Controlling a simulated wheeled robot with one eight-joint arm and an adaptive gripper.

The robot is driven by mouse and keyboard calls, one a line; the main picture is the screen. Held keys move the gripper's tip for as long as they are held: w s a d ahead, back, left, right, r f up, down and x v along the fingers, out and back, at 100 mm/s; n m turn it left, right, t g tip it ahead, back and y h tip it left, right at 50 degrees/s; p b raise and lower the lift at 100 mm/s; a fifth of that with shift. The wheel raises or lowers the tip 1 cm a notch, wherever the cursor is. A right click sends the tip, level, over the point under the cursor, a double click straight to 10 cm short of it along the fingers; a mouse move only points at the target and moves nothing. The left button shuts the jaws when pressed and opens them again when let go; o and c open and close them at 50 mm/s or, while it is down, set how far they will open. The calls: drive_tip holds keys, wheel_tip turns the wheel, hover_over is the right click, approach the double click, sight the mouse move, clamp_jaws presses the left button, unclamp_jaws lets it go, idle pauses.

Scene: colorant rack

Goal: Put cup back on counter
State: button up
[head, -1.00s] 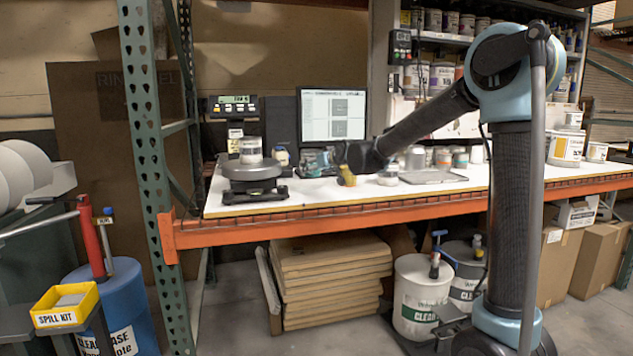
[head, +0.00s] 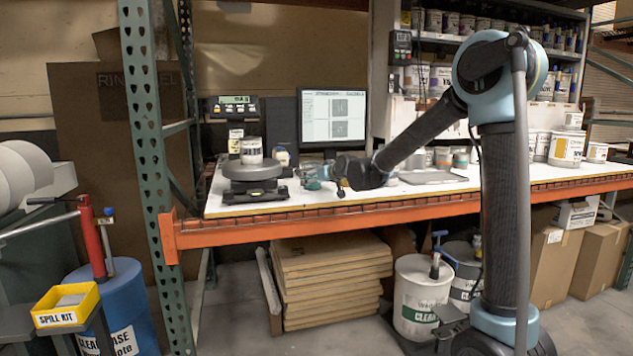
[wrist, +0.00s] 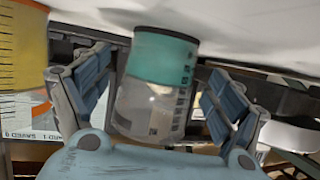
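A clear cup with teal contents (wrist: 163,60) and a printed label shows in the wrist view, which appears upside down. It sits between the two spread fingers of my gripper (wrist: 157,95), with a gap on the right; I cannot tell if the left finger touches it. The teal end lies against the white counter (wrist: 240,25). In the head view my gripper (head: 335,175) is low over the counter (head: 400,191) near its front edge, and the cup is hard to make out there. A cup with yellow contents (wrist: 22,50) is at the left of the wrist view.
A scale (head: 252,174) bearing a white can (head: 251,150) stands left of my gripper. A monitor (head: 333,115) stands behind. A grey tray (head: 432,177) and several cans lie to the right. The orange beam (head: 330,222) runs along the counter's front.

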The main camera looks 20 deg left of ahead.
idle(0.3)
drive_tip(key=shift+v, duration=6.05)
drive_tip(key=s+d+f+m+g+h, duration=0.15)
drive_tip(key=s+d+f, duration=0.25)
drive_tip(key=d, duration=0.5)
drive_tip(key=s+d+f+m+h, duration=0.1)
drive_tip(key=s+d+f+h, duration=0.3)
drive_tip(key=d, duration=0.5)
drive_tip(key=s+d+f+m+g+h, duration=0.1)
drive_tip(key=s+d+f, duration=0.35)
drive_tip(key=d, duration=0.55)
drive_tip(key=s+d+f+m+g+h, duration=0.1)
drive_tip(key=s+d+f, duration=0.3)
drive_tip(key=s, duration=0.3)
drive_tip(key=s+d+f+m+g+h, duration=0.1)
drive_tip(key=s+d+f+m+g, duration=0.1)
drive_tip(key=s+d+f, duration=0.2)
drive_tip(key=s+d+f+m+g+h, duration=0.1)
drive_tip(key=s+d+f+m+g, duration=0.1)
drive_tip(key=s+d+f, duration=0.2)
drive_tip(key=s+d, duration=0.3)
drive_tip(key=s, duration=0.3)
drive_tip(key=shift+s+d+f, duration=0.2)
drive_tip(key=shift+s+f, duration=0.05)
drive_tip(key=shift+s, duration=0.1)
